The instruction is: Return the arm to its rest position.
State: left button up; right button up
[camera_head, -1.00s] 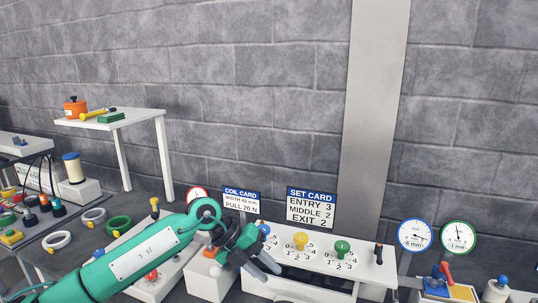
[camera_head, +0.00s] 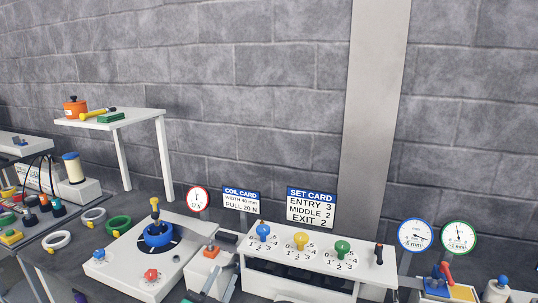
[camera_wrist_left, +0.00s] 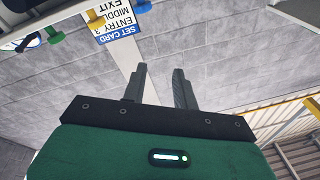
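The blue knob (camera_head: 263,230), yellow knob (camera_head: 301,240) and green knob (camera_head: 342,247) stand free on the rack. My right gripper does not show.
A white panel (camera_head: 130,262) with a blue dial (camera_head: 158,236) and a red knob (camera_head: 151,275) lies left of the gripper. The coil card (camera_head: 241,200) and set card (camera_head: 311,207) stand behind the rack.

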pick_arm(q)
jog(key=s+a+f+n+g+y, duration=0.35)
jog(key=s+a+f, duration=0.2)
jog(key=f, duration=0.25)
jog(key=s+a+f+n+g+y, duration=0.2)
jog(key=s+a+f+g, duration=0.3)
jog(key=f, duration=0.3)
jog(key=s+a+f+g, duration=0.1)
jog(key=s+f+g, duration=0.3)
jog(key=s, duration=0.5)
jog(key=s+a+f+g, duration=0.1)
jog(key=s+f+g, duration=0.25)
jog(key=s, duration=0.65)
notch_tip(320, 180, down, 30)
jog(key=r+g, duration=0.1)
jog(key=s+a+f+g, duration=0.1)
jog(key=s+a+f, duration=0.2)
jog(key=s+f, duration=1.7)
jog(key=shift+a+f, duration=0.2)
jog(key=shift+f, duration=0.75)
jog(key=shift+o, duration=0.4)
